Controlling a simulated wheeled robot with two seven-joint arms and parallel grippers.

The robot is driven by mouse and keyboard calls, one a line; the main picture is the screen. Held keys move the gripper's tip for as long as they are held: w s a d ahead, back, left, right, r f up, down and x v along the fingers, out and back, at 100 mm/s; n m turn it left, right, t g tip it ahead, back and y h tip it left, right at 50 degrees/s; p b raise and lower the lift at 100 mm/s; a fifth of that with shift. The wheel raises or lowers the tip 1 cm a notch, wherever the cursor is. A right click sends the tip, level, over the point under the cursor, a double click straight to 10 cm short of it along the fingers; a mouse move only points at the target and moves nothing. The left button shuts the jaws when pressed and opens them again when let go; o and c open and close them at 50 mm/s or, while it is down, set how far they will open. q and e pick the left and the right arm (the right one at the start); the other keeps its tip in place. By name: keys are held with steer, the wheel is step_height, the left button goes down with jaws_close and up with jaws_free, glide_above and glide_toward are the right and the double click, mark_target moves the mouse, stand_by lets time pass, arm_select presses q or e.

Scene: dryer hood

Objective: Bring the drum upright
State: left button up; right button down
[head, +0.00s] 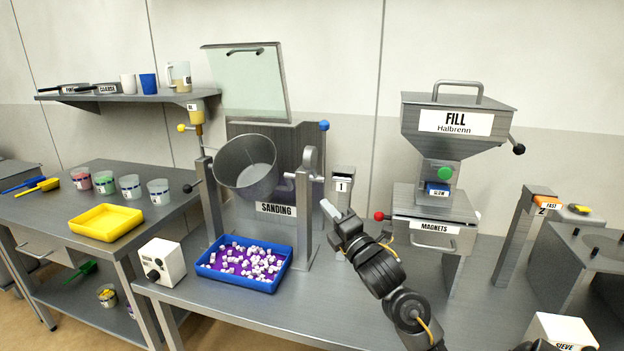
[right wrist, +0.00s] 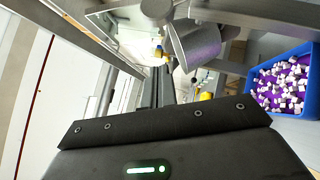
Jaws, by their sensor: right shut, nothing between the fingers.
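The drum (head: 246,166) is a grey metal bucket hung between two posts of the sanding station. It is tilted, with its open mouth towards me and up. In the right wrist view the drum (right wrist: 197,44) shows near the top. A round metal handwheel or disc (head: 310,160) sits at the top of the right post. My right gripper (head: 328,208) is shut and empty, to the right of the right post and below the disc, apart from the drum. My left gripper is in neither view.
A blue tray (head: 205,268) of white pieces stands below the drum, with a white control box (head: 161,262) to its left. A raised glass hood (head: 247,84) is behind. The fill hopper (head: 458,125) and magnets unit (head: 433,227) stand to the right. A post marked 1 (head: 342,187) is close behind my gripper.

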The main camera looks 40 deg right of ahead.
steer(key=p, duration=0.3)
glide_toward(304, 164)
steer(key=w+a, duration=0.2)
steer(key=w, duration=0.1)
steer(key=shift+w+d+r+p, duration=0.4)
steer(key=shift+w+d, duration=0.2)
steer(key=shift+d, duration=0.15)
steer(key=shift+w+d+r+p, duration=0.4)
steer(key=shift+w+d, duration=0.2)
steer(key=shift+d, duration=0.1)
